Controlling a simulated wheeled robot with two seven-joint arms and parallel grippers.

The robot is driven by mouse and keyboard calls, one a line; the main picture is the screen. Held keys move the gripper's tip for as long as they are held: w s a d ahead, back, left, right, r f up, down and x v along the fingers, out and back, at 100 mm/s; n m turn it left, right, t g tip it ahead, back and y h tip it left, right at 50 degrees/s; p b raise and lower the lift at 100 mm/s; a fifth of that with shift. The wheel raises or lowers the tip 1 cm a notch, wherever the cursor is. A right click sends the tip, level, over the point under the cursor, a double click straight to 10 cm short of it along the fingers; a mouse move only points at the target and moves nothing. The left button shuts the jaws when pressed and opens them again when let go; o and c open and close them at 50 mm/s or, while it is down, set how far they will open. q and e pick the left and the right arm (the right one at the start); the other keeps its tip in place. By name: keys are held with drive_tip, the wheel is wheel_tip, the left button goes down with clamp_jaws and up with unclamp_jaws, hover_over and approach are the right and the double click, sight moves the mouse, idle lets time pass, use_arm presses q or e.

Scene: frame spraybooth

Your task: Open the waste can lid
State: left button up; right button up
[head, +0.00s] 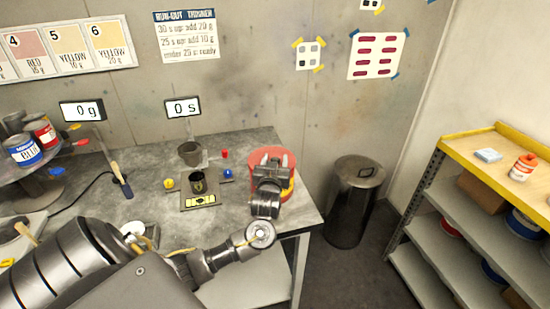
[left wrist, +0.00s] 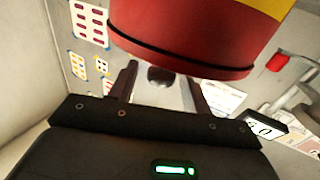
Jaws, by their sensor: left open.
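The waste can (head: 348,212) is a dark metal cylinder standing on the floor to the right of the workbench. Its lid (head: 360,171) lies flat across the top, closed, with a small dark handle on it. My left gripper (head: 273,160) is open over the right end of the bench, left of the can and apart from it. It is in front of a red container with a yellow band (head: 288,157), which fills the top of the left wrist view (left wrist: 185,35). A small dark knob shows between the fingers there. My right gripper is not in view.
The workbench (head: 307,205) holds a small dark cup (head: 198,186) on a scale, a grey cup (head: 190,152) and a brush (head: 121,180). A shelf unit (head: 460,150) with paint cans stands at right. Open floor lies between the can and shelf.

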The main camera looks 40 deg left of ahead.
use_arm(q)
drive_tip(key=shift+w+a, duration=0.2)
drive_tip(key=shift+w, duration=0.15)
drive_tip(key=shift+c, duration=0.2)
clamp_jaws()
drive_tip(key=shift+w+a, duration=0.1)
